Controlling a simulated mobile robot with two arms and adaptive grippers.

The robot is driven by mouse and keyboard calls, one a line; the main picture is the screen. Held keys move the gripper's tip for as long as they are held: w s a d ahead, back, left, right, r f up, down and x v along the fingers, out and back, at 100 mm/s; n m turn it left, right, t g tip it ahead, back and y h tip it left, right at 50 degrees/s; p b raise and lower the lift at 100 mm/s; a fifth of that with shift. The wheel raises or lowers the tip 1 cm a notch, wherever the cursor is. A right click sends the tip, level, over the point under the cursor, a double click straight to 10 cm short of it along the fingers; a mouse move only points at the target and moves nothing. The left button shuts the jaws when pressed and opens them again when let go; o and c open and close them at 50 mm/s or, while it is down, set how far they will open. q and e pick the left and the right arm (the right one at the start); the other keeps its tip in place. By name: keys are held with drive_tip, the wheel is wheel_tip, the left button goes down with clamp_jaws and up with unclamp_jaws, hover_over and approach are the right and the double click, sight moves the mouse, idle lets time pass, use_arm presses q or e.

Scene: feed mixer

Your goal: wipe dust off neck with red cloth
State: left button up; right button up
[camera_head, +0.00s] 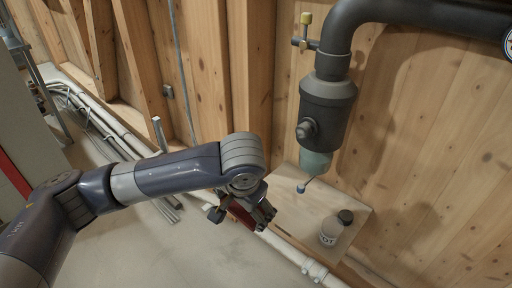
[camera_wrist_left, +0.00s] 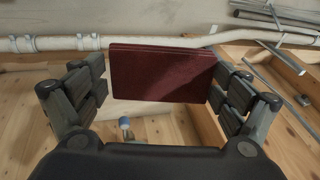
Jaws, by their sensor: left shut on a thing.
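My left gripper (camera_head: 256,214) is shut on a dark red folded cloth (camera_head: 238,213), which is partly hidden by the fingers in the head view. In the left wrist view the cloth (camera_wrist_left: 160,74) is a flat, upright block between the two fingers. A greenish, translucent neck (camera_head: 315,163) shows under a dark grey cylindrical housing (camera_head: 328,105). The gripper and cloth are lower and left of the neck, apart from it. Dust on the neck is too small to tell. My right gripper is not in view.
A black pipe (camera_head: 415,12) runs above.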

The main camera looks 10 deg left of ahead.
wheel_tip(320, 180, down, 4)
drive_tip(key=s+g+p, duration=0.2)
drive_tip(key=p, duration=0.1)
use_arm(q)
drive_tip(key=w+d+r+m+t+h+b, duration=0.2)
drive_tip(key=w+d+r+m+t+h, duration=0.5)
drive_tip(key=w+r+m+t+h, duration=0.2)
drive_tip(key=shift+w+d+r+m+t+h, duration=0.35)
drive_tip(key=shift+w+r+t+h, duration=0.35)
drive_tip(key=shift+w+r+h, duration=0.4)
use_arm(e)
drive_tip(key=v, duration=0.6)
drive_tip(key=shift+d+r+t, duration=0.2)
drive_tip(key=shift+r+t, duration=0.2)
use_arm(q)
drive_tip(key=shift+s+r, duration=0.15)
drive_tip(key=shift+r, duration=0.05)
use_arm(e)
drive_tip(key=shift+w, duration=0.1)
use_arm(q)
drive_tip(key=shift+x, duration=0.95)
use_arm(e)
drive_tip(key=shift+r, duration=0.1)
use_arm(q)
drive_tip(key=shift+d, duration=0.1)
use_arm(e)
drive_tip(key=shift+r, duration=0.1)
